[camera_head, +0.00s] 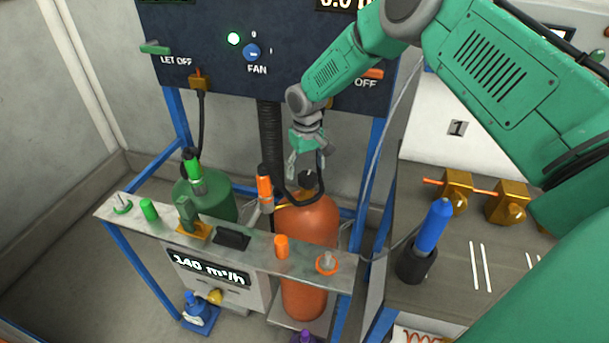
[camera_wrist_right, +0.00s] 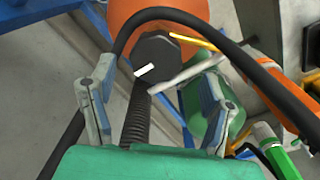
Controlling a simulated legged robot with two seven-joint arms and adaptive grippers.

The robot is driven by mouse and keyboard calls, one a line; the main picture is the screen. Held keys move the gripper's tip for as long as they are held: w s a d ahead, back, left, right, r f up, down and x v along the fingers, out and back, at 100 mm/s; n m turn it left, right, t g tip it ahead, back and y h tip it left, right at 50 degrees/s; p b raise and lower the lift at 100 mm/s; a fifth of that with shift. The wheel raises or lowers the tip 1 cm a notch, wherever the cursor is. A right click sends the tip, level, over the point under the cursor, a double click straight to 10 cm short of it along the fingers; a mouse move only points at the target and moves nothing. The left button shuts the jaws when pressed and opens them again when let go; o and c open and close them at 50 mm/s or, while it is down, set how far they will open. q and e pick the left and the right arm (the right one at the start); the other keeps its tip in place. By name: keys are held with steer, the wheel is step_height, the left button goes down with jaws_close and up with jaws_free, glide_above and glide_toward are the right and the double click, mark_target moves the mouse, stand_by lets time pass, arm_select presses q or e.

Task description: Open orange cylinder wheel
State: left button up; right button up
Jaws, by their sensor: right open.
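The orange cylinder (camera_head: 306,232) stands behind the metal shelf in the head view. Its dark wheel (camera_head: 309,181) is on top, partly hidden by my gripper and a hose. In the wrist view the wheel (camera_wrist_right: 158,56) is a dark round knob with a white mark, in front of the orange cylinder body (camera_wrist_right: 165,12). My right gripper (camera_head: 306,165) is just above the wheel. In the wrist view its open fingers (camera_wrist_right: 157,85) lie to either side of the wheel's line, with nothing between them. Contact with the wheel cannot be told. My left gripper is not in view.
A black hose (camera_wrist_right: 235,50) loops around the gripper and wheel. An orange-handled tool (camera_head: 265,188) stands close left of the cylinder. A green cylinder (camera_head: 205,195) stands further left. The metal shelf (camera_head: 255,243) runs in front. A workbench (camera_head: 440,275) is at right.

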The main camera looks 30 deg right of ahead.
mark_target(307, 177)
steer(key=f, duration=0.1)
steer(key=d+f, duration=0.1)
steer(key=shift+s+d+f, duration=0.1)
steer(key=shift+d+f, duration=0.05)
steer(key=shift+f, duration=0.55)
steer(key=shift+a+r, duration=0.25)
steer(key=shift+a, duration=0.45)
steer(key=shift+c, duration=0.4)
steer(key=shift+a, duration=0.1)
steer(key=c, duration=1.1)
steer(key=shift+s+d+f, duration=0.15)
steer(key=shift+d+f, duration=0.05)
steer(key=shift+d, duration=0.35)
steer(key=shift+a, duration=0.35)
